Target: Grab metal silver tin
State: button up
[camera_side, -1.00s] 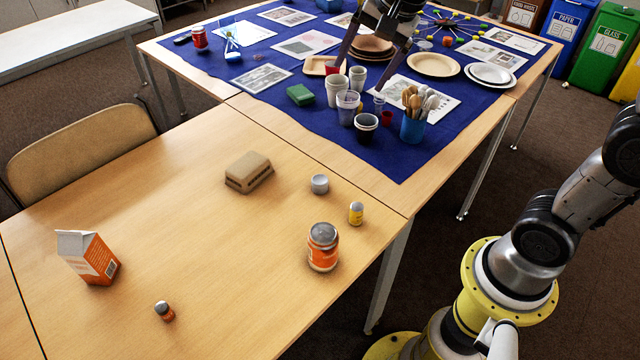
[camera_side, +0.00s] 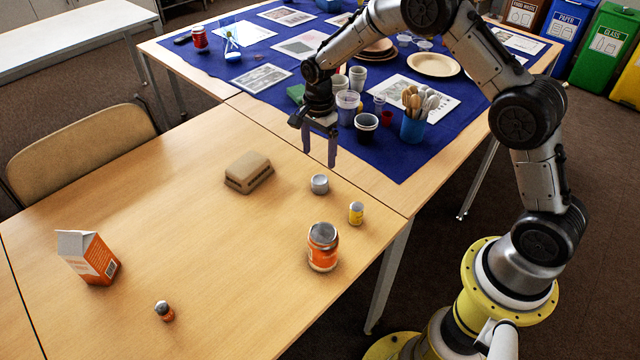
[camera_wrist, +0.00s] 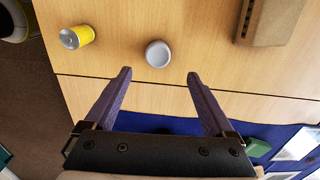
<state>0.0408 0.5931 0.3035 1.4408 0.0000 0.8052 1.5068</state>
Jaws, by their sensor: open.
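The small silver tin (camera_side: 319,184) stands on the wooden table, a little in from the table seam. In the wrist view the tin (camera_wrist: 158,54) shows as a round grey top, ahead of and between the fingertips but beyond their reach. My gripper (camera_side: 320,160) points down above the table near the tin, apart from it. In the wrist view my gripper (camera_wrist: 159,75) has its two purple fingers spread wide with nothing between them.
A yellow can (camera_side: 356,213) stands close to the tin. An orange jar (camera_side: 323,248), a tan carton (camera_side: 248,172), an orange-white carton (camera_side: 88,257) and a small brown bottle (camera_side: 164,311) stand around. Cups and a spoon holder (camera_side: 413,130) crowd the blue cloth (camera_side: 405,165) behind.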

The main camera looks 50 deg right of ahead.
aim_at(320, 179)
jog(key=f, duration=0.9)
jog(key=shift+s+f, duration=0.2)
jog(key=shift+f, duration=0.15)
grip_shut()
jog(key=shift+r, duration=0.1)
